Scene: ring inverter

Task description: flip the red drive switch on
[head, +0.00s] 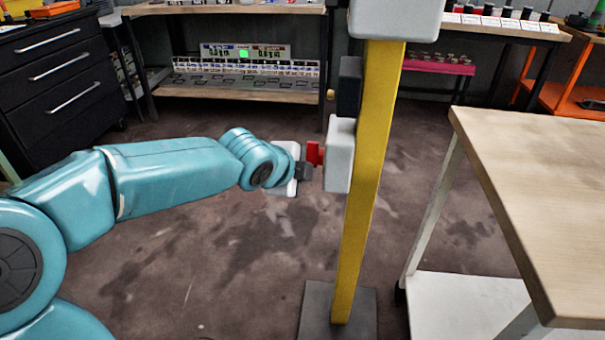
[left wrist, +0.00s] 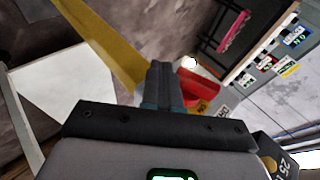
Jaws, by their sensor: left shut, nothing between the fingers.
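The red drive switch (head: 314,153) sticks out from the left side of a pale grey box (head: 340,155) on a yellow post (head: 366,150). My left gripper (head: 305,172) is just left of and slightly below the red switch; in the head view they look close, and I cannot tell whether they touch. In the left wrist view, my left gripper's fingers (left wrist: 162,78) are together with nothing between them. A small red part (left wrist: 190,62) shows just right of the fingertips there, on a pale rounded part. The switch's lever position is unclear. My right gripper is not in view.
A black box (head: 349,86) and another pale box (head: 395,18) sit higher on the post, above the dark base plate (head: 338,312). A wood-topped table (head: 540,180) stands at the right. A black drawer cabinet (head: 60,75) stands back left. Floor left of the post is open.

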